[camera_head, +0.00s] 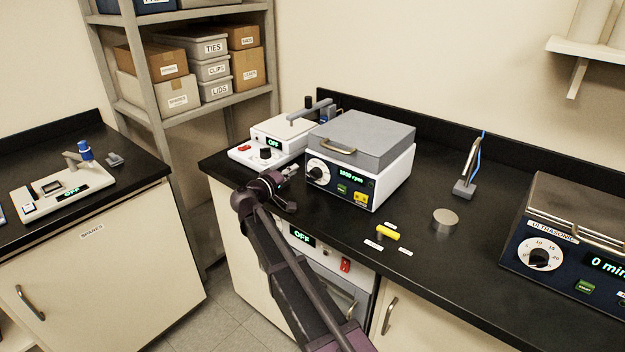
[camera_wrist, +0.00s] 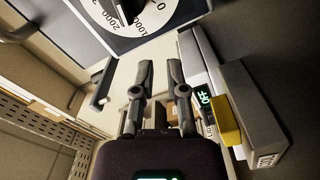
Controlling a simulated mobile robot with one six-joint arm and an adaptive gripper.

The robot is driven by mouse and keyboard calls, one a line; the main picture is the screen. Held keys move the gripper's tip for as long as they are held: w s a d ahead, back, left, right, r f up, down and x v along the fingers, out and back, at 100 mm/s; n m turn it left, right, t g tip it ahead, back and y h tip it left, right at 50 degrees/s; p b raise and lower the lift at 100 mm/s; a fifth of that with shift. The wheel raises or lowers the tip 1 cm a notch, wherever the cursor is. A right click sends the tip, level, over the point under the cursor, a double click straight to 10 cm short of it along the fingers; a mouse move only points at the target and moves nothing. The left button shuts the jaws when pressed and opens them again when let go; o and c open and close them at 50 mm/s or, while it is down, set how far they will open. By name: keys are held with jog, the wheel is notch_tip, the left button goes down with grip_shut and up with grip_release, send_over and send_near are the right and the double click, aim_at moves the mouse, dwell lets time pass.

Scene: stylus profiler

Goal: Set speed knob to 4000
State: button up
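The speed knob (camera_head: 318,172) is a black knob on a white round dial, on the dark front panel of a white box with a grey lid (camera_head: 362,137). The green display (camera_head: 351,173) beside it shows an rpm reading that looks like 1000. In the wrist view the dial (camera_wrist: 150,24) is at the top, partly cut off, with 0, 1000 and 2000 legible and the black knob (camera_wrist: 122,8) at the edge. My gripper (camera_head: 292,171) is just left of the knob, apart from it. In the wrist view its fingers (camera_wrist: 160,68) are parted with nothing between them.
A white device with a red switch and black knob (camera_head: 265,153) stands left of the box, its display OFF. A yellow cylinder (camera_head: 388,232), a metal disc (camera_head: 445,220) and a stand (camera_head: 465,188) are on the bench to the right. An ultrasonic bath (camera_head: 560,240) stands far right.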

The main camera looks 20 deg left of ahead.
jog(key=shift+d+f+n+b, duration=0.1)
jog(key=shift+f+n+b, duration=0.4)
jog(key=shift+n, duration=0.5)
jog(key=shift+f+n+b, duration=0.4)
jog(key=shift+f+n, duration=0.15)
jog(key=shift+n, duration=0.45)
jog(key=shift+f, duration=0.1)
